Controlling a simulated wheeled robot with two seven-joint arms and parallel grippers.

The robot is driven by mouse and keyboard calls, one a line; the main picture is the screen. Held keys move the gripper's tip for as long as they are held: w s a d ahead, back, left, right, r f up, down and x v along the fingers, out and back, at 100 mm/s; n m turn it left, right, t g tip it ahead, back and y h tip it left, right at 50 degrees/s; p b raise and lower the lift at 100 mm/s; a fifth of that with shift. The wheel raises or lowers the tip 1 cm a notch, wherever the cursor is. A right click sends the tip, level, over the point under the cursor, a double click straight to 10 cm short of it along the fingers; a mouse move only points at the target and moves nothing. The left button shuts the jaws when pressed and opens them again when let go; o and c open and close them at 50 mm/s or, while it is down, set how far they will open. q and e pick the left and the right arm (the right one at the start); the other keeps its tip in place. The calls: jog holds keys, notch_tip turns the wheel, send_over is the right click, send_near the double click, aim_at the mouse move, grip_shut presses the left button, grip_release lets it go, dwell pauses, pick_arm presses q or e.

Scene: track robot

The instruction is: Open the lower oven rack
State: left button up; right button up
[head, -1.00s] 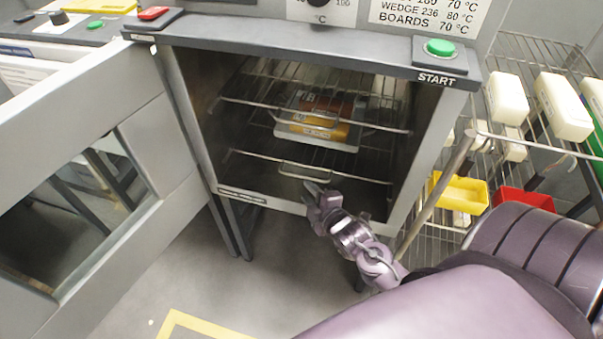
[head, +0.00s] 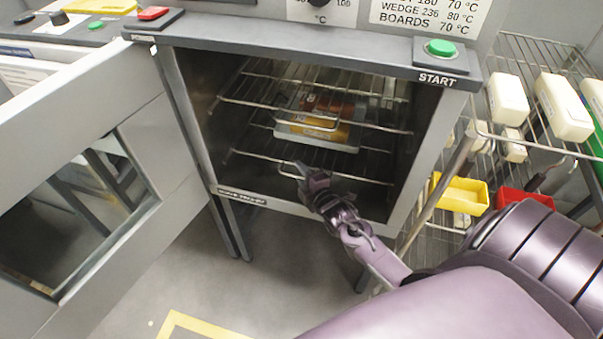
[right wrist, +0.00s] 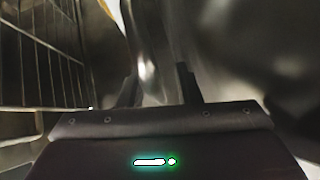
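The oven (head: 190,110) stands open, and its door (head: 90,130) is swung out to the left. Inside are an upper wire rack (head: 245,102) and the lower rack (head: 250,155), which lies inside the oven cavity. The lower rack's handle at its front bar is partly hidden by my right gripper (head: 296,170), whose fingertips are at it. In the right wrist view the two fingers (right wrist: 158,85) stand apart, with a blurred shiny strip beyond them; I cannot tell whether they touch the handle. My left gripper is not in view.
A tray with orange and yellow packs (head: 318,120) is inside the oven; which rack bears it is unclear. A wire shelf (head: 510,60) on the right holds white blocks, a yellow bin (head: 460,190) and a red bin (head: 520,197). Floor before the oven is clear.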

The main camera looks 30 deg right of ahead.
grip_shut()
jog(key=shift+s+a+f, duration=0.1)
jog(key=shift+s+f, duration=0.05)
